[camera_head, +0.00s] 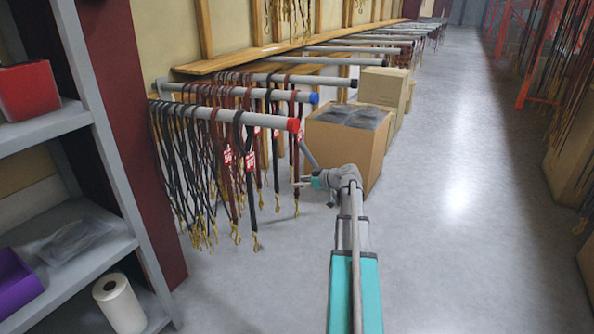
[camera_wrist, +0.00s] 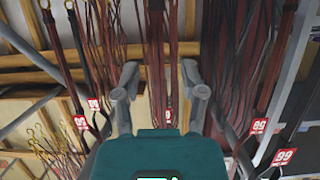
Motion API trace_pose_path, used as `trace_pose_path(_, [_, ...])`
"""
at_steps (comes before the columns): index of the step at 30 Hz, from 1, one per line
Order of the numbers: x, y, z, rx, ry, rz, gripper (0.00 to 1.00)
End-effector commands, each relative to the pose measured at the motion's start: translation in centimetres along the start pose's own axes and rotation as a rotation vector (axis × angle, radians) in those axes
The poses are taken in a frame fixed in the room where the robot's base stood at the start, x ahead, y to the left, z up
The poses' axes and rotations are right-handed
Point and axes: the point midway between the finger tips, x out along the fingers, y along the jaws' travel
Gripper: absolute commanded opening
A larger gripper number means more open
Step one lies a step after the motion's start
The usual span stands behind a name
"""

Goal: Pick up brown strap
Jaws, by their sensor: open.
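Brown straps (camera_head: 295,160) hang among black straps (camera_head: 247,190) from grey horizontal rods on the left. Their lower ends carry gold hooks, and some bear red-and-white "99" tags. My gripper (camera_head: 306,184) is just right of the hanging straps, below the red-capped rod end. In the wrist view my gripper (camera_wrist: 161,80) is open, with a finger on each side. Brown straps (camera_wrist: 156,50) show in the gap between the fingers. I cannot tell whether they are inside the grasp or behind it. No strap is visibly clamped.
The red-capped rod (camera_head: 250,117) and a blue-capped rod (camera_head: 285,96) stick out toward the aisle. An open cardboard box (camera_head: 335,150) stands close behind my gripper. A grey shelf (camera_head: 60,125) stands at left. The floor (camera_head: 460,200) to the right is clear.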

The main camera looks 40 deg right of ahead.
Motion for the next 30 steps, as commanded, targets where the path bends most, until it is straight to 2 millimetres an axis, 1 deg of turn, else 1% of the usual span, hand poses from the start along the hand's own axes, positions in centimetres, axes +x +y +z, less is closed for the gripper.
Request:
trace_pose_path(1, [0.8,0.0,0.2,-0.001,0.000,-0.002,0.54])
trace_pose_path(6, [2.0,0.1,0.1,0.001,0.001,0.001,0.54])
trace_pose_path(24, [2.1,0.0,0.0,0.001,0.001,0.002,0.54])
trace_pose_path(29, [2.1,0.0,0.0,0.001,0.001,0.002,0.24])
trace_pose_path(30, [2.1,0.0,0.0,0.001,0.001,0.002,0.17])
